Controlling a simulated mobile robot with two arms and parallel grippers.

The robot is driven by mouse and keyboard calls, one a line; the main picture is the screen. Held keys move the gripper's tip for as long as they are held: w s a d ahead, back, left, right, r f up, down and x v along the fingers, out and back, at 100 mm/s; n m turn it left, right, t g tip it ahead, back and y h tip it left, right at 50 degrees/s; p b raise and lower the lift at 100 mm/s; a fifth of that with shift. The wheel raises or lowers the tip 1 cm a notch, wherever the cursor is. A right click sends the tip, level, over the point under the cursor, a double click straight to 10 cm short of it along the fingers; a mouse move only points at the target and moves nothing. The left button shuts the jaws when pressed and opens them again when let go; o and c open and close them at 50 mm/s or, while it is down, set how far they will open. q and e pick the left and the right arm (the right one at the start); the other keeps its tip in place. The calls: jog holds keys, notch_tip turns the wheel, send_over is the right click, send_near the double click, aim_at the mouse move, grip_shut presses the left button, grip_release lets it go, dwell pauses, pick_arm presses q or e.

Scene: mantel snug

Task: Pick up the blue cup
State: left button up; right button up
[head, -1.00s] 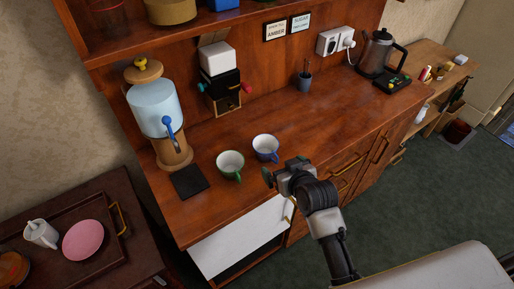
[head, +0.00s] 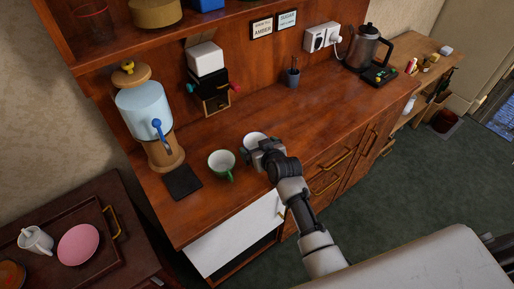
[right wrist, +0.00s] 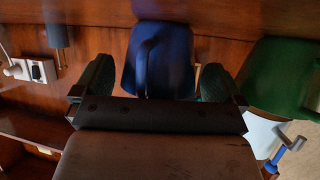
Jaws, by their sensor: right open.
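The blue cup (head: 253,138) stands on the wooden counter, mostly hidden behind my right gripper in the head view; only its pale rim and inside show. In the right wrist view the blue cup (right wrist: 160,62) is upside down in the picture, between the two fingers, with its handle facing the camera. My right gripper (head: 260,151) is open at the cup, with dark green finger pads on either side of it (right wrist: 156,82). I cannot tell whether the pads touch it. My left gripper is not in view.
A green cup (head: 222,162) stands close beside the blue one, also seen in the wrist view (right wrist: 282,75). A dark mat (head: 182,182), water dispenser (head: 148,112) and grinder (head: 209,80) lie behind and left.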

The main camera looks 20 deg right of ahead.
jog(key=shift+w+f, duration=0.15)
jog(key=shift+w, duration=0.1)
jog(key=shift+c, duration=0.2)
jog(key=c, duration=0.7)
jog(key=shift+c, duration=0.3)
jog(key=shift+r, duration=0.2)
